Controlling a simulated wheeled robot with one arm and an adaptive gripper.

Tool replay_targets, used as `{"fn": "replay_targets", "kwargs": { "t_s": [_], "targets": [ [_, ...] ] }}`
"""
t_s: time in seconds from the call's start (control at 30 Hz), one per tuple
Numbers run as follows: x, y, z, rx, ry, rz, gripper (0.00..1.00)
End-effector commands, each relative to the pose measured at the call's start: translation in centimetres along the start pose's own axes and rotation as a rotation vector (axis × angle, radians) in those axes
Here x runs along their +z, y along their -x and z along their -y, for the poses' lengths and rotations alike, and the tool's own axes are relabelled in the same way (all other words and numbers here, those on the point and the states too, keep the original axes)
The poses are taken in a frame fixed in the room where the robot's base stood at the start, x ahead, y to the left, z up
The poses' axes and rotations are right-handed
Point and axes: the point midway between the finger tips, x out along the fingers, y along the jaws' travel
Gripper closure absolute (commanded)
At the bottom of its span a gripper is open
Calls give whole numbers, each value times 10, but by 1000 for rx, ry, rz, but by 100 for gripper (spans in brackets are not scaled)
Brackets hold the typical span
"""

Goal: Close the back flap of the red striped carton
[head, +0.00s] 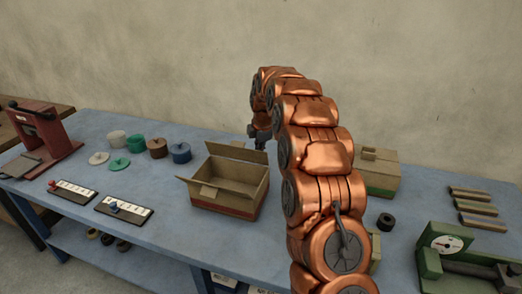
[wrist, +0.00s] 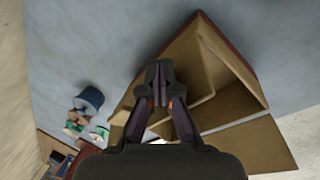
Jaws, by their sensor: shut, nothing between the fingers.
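The red striped carton (head: 228,205) stands open on the blue table, with a red band low on its side. Its back flap (head: 236,153) stands raised along the far edge. Another flap sticks outward at the left. In the wrist view the open carton (wrist: 233,82) fills the right side, with a flap (wrist: 248,145) spread at lower right. My gripper (head: 256,133) is just behind the carton in the head view, partly hidden by my arm. In the wrist view my gripper (wrist: 159,75) is shut and empty, overlapping the carton's edge; I cannot tell whether it touches.
A green striped carton (head: 377,172) stands right of my arm. Several rolls, including a blue one (head: 180,152), sit at left. Two label strips (head: 124,208) lie at front left. A red press (head: 40,135) and a green gauge device (head: 446,245) stand at the sides.

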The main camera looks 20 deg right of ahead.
Motion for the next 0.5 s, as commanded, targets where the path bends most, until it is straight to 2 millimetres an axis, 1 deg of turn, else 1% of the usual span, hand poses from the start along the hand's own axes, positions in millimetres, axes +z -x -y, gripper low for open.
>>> {"fn": "replay_targets", "kwargs": {
  "t_s": [0.5],
  "targets": [
    [-17,7,18,-1,1,-1,100]
  ]
}}
